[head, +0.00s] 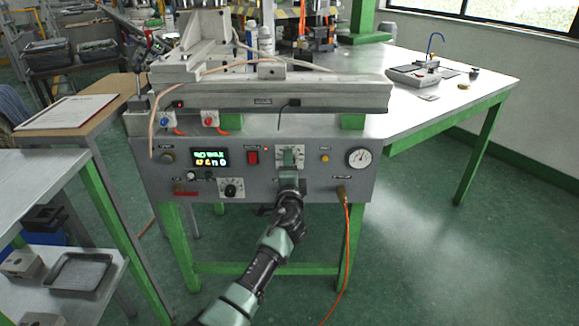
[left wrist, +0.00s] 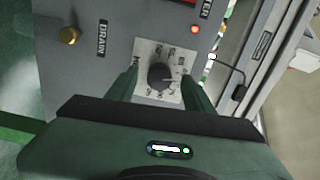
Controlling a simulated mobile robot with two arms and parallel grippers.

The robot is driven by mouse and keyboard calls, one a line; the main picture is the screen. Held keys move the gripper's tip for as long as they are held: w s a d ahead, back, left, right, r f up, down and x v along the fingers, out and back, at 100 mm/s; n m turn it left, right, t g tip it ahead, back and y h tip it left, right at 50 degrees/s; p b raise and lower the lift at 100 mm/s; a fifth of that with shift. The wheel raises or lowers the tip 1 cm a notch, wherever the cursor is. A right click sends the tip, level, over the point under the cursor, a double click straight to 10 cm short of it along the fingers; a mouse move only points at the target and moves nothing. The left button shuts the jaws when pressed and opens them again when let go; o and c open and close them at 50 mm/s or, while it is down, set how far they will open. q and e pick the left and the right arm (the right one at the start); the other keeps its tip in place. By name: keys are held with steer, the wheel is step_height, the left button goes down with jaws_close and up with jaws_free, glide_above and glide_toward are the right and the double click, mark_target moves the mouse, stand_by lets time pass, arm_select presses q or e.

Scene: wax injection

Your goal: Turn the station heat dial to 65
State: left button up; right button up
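The station heat dial (left wrist: 160,77) is a round black knob on a white plate with numerals around its edge. In the left wrist view a light pointer mark is on its right side; the numeral there is too small to read. My left gripper (left wrist: 160,88) is open, one finger on each side of the knob, with gaps visible between fingers and knob. In the head view my left gripper (head: 290,165) is in front of the white dial plate (head: 290,150) on the grey panel and hides the knob. My right gripper is not in view.
The panel also has a lit display (head: 210,157), a red switch (head: 252,157), a second black dial (head: 231,188), a gauge (head: 359,157) and a brass drain fitting (head: 341,193) with an orange hose. The panel is under the metal bench (head: 420,115). Open floor lies right.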

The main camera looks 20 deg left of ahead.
arm_select(q)
steer(key=p+v, duration=0.1)
steer(key=v, duration=0.6)
steer(key=shift+s, duration=0.4)
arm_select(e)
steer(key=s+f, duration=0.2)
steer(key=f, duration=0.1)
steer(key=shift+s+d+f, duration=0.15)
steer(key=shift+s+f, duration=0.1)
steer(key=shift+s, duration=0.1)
arm_select(q)
steer(key=shift+d+f, duration=0.1)
steer(key=shift+d, duration=0.05)
